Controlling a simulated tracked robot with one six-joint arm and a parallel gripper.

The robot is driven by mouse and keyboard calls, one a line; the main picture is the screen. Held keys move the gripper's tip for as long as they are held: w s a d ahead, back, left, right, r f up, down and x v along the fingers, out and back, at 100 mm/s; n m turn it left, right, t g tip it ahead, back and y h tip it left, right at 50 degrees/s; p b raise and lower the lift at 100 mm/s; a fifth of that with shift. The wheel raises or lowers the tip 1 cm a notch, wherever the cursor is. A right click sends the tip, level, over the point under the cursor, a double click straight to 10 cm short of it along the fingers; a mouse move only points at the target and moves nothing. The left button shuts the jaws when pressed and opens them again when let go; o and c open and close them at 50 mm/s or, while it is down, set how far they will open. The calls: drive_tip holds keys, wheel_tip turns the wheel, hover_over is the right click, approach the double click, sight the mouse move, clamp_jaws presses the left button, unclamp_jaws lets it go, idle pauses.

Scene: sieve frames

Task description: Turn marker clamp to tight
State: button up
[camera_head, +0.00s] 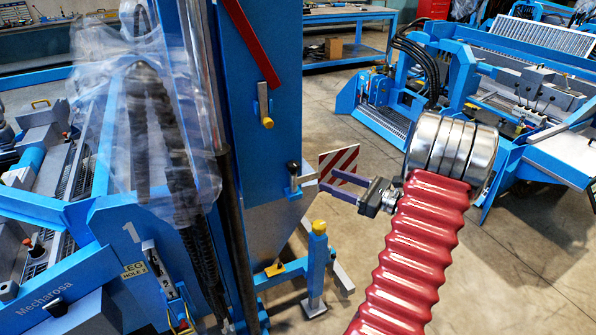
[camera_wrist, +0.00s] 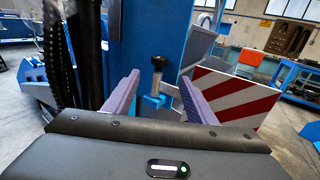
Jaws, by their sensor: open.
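The marker clamp appears to be the small upright handle with a black top (camera_head: 294,170) on the side of the blue column. In the wrist view the clamp (camera_wrist: 158,68) stands upright on a blue bracket. The red and white striped marker board (camera_head: 339,164) is just right of it, and fills the right of the wrist view (camera_wrist: 225,98). My gripper (camera_head: 325,180) is open and empty, its purple fingers pointing at the clamp. In the wrist view the clamp shows between the fingertips of my gripper (camera_wrist: 158,80), with no contact visible. Its tight mark cannot be seen.
The blue column (camera_head: 262,145) rises behind the clamp. A lever with a yellow end (camera_head: 265,105) and a red bar (camera_head: 250,40) are higher on it. A yellow-capped blue post (camera_head: 318,250) stands below. Open floor (camera_head: 520,270) lies to the right.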

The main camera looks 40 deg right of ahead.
sight(298, 169)
drive_tip(key=x, duration=1.2)
drive_tip(key=c, duration=1)
drive_tip(key=shift+a, duration=0.35)
drive_tip(key=shift+c, duration=0.2)
drive_tip(key=shift+d, duration=0.2)
